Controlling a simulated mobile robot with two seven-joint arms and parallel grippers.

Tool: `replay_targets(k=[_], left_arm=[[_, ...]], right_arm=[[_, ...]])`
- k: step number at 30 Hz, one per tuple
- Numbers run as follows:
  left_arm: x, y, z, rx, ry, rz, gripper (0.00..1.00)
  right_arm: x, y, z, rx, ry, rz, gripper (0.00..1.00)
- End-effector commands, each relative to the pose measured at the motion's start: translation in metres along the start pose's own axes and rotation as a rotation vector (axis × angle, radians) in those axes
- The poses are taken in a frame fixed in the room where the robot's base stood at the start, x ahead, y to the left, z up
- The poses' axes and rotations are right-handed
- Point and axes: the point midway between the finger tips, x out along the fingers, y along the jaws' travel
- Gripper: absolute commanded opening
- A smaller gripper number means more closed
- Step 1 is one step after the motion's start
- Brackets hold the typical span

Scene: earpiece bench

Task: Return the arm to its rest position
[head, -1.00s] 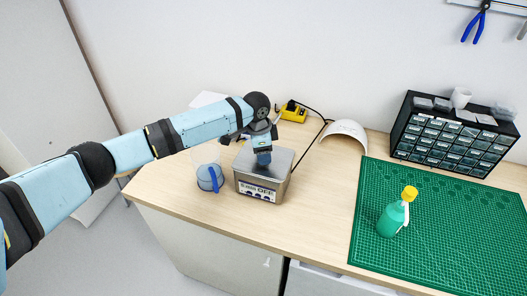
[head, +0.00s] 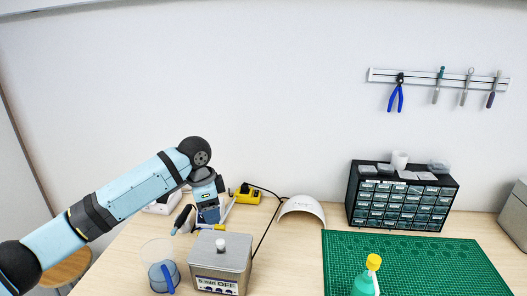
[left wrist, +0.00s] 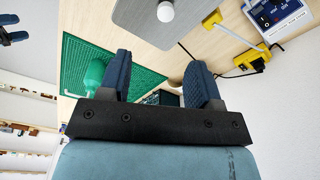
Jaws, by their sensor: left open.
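My left arm reaches in from the left in the head view. Its left gripper (head: 207,200) is above the back part of the bench, behind the grey metal cleaner (head: 222,262). In the left wrist view the left gripper's two dark blue fingers (left wrist: 162,78) are apart with nothing between them. The cleaner's lid with its white knob (head: 220,244) is on top and clear of the fingers; the knob also shows in the left wrist view (left wrist: 166,11). A small dark part at the upper left edge there looks like my right gripper (left wrist: 12,30); its jaws are unclear.
A clear beaker (head: 160,268) with a blue part stands left of the cleaner. A yellow power strip (head: 247,195), a white curved shell (head: 302,210) and a drawer cabinet (head: 402,198) stand at the back. A green bottle (head: 364,284) is on the green mat (head: 425,262).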

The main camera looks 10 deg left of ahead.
Motion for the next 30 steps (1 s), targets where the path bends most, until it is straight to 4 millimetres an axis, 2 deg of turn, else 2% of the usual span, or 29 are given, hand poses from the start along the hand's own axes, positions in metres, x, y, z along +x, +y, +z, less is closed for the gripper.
replay_targets(k=[1, 6, 9, 14, 20, 23, 30], left_arm=[[0.015, 0.013, -0.002, 0.004, 0.007, 0.009, 0.58], [0.067, 0.068, -0.008, -0.007, 0.066, 0.018, 0.58], [0.093, 0.103, -0.006, -0.039, 0.113, 0.018, 0.58], [0.123, 0.154, 0.005, -0.125, 0.187, 0.013, 0.58], [0.145, 0.209, 0.037, -0.293, 0.257, -0.008, 0.58], [0.152, 0.233, 0.06, -0.398, 0.275, -0.026, 0.58], [0.155, 0.282, 0.132, -0.665, 0.263, -0.1, 0.58]], right_arm=[[0.0, 0.0, 0.0, 0.0, 0.0, 0.0, 0.59], [0.0, 0.0, 0.0, -0.001, -0.001, -0.001, 0.59], [0.0, 0.0, 0.001, -0.001, -0.001, -0.001, 0.59], [0.0, 0.0, 0.001, -0.001, -0.002, -0.001, 0.59], [0.0, 0.0, 0.001, -0.001, -0.003, -0.001, 0.59], [0.0, 0.0, 0.002, -0.001, -0.003, 0.0, 0.59], [0.0, 0.0, 0.002, -0.001, -0.003, 0.0, 0.59]])
